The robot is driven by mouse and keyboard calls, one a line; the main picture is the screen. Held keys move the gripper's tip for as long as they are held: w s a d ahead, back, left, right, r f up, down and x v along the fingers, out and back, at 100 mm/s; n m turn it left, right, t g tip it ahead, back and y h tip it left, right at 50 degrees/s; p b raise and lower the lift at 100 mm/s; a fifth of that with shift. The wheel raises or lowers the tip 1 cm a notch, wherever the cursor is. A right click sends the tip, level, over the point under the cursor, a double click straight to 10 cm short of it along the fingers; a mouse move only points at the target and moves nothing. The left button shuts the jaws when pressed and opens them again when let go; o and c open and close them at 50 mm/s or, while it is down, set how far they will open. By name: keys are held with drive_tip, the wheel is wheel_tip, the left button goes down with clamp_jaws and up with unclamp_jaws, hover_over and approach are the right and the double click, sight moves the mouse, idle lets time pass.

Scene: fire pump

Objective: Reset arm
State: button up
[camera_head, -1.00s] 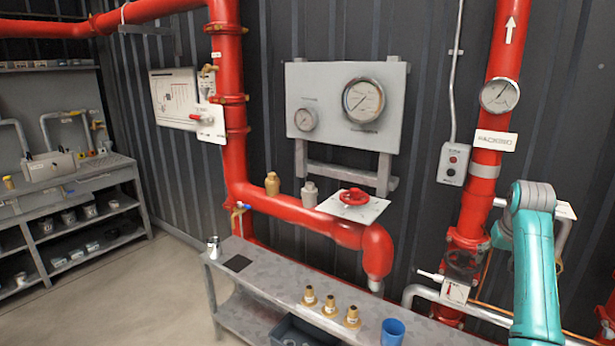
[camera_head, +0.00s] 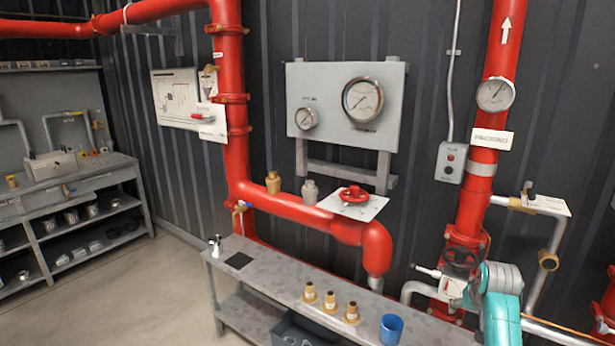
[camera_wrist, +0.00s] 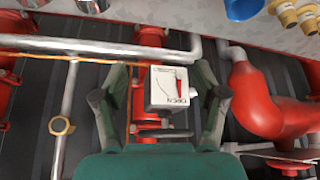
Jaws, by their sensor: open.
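My gripper (camera_wrist: 160,95) shows in the wrist view with its two dark fingers spread apart and nothing between them touching either finger. The wrist view is upside down. Beyond the gap is a white box (camera_wrist: 168,88) with a gauge-like face marked "OPEN", on the red vertical pipe; the distance to it cannot be told. In the head view my teal arm (camera_head: 500,305) is low at the bottom right, in front of the lower red pipe. The white box (camera_head: 452,287) is partly covered by my arm.
A grey bench (camera_head: 275,284) holds several brass fittings (camera_head: 330,301) and a blue cup (camera_head: 391,329). A red pipe elbow (camera_head: 376,248) and a red handwheel (camera_head: 353,194) are to the left of my arm. Grey pipes (camera_head: 543,255) stand to its right.

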drive_tip(key=s+a+f+n+t, duration=0.1)
drive_tip(key=s+a+f, duration=0.5)
drive_tip(key=s+f, duration=0.35)
drive_tip(key=s+a+f+t, duration=0.2)
drive_tip(key=s+a+f, duration=0.55)
drive_tip(key=f, duration=0.35)
drive_tip(key=s+a+f+n+t, duration=0.1)
drive_tip(key=s+a, duration=0.2)
drive_tip(key=s, duration=0.6)
drive_tip(key=s+a+f+t, duration=0.1)
drive_tip(key=s+a, duration=0.2)
drive_tip(key=s, duration=0.7)
drive_tip(key=s+a+r+t+y, duration=0.1)
drive_tip(key=s+a+r+t, duration=0.1)
drive_tip(key=s+r, duration=0.8)
drive_tip(key=s+a+r+n+t, duration=0.1)
drive_tip(key=s+a+r+t, duration=0.1)
drive_tip(key=s+r, duration=0.8)
drive_tip(key=s+a, duration=0.1)
drive_tip(key=s, duration=0.3)
drive_tip(key=shift+s+a+r+n+y, duration=0.25)
drive_tip(key=shift+s+a+n+y, duration=0.05)
drive_tip(key=shift+s+y, duration=0.1)
